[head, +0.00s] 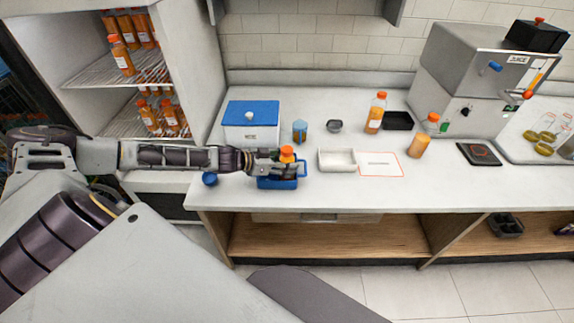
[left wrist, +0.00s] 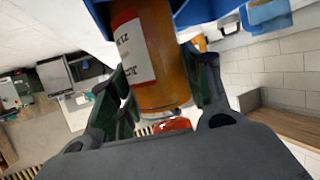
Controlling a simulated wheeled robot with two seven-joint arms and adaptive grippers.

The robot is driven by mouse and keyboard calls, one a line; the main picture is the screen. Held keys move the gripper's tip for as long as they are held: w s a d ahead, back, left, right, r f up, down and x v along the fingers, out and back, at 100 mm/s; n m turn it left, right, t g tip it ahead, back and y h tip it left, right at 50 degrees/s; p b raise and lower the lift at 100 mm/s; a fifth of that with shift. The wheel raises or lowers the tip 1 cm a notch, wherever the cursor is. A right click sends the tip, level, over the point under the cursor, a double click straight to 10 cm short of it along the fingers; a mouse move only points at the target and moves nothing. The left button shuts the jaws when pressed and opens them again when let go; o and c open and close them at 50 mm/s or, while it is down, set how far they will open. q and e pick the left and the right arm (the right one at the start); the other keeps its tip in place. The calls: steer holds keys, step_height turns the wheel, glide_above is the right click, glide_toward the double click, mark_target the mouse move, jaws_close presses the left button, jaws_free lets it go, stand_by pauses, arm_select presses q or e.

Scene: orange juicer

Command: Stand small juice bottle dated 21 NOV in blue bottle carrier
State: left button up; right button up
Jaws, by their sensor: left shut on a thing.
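A bottle with an orange cap (head: 287,151) is in my left gripper (head: 276,163). In the left wrist view the bottle (left wrist: 158,60) shows amber with a white label, upper end of the picture hidden. The fingers (left wrist: 160,92) are shut on it. The label's date cannot be read. The blue bottle carrier (head: 277,183) stands at the counter's front edge, directly under the gripper. Its blue walls (left wrist: 205,10) show on both sides of the bottle's far end in the left wrist view. Whether the bottle touches the carrier's floor is hidden. My right gripper is not in view.
A white box with a blue lid (head: 251,115) stands behind the carrier. A white tray (head: 338,160) and a red-edged sheet (head: 380,164) lie to its right. Other orange-capped bottles stand at the right (head: 376,112) and in the open fridge (head: 123,58).

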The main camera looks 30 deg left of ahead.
arm_select(q)
steer(key=shift+f, duration=0.5)
steer(key=shift+f, duration=0.1)
steer(key=o, duration=1.2)
steer(key=shift+s+a, duration=0.1)
steer(key=shift+s, duration=0.05)
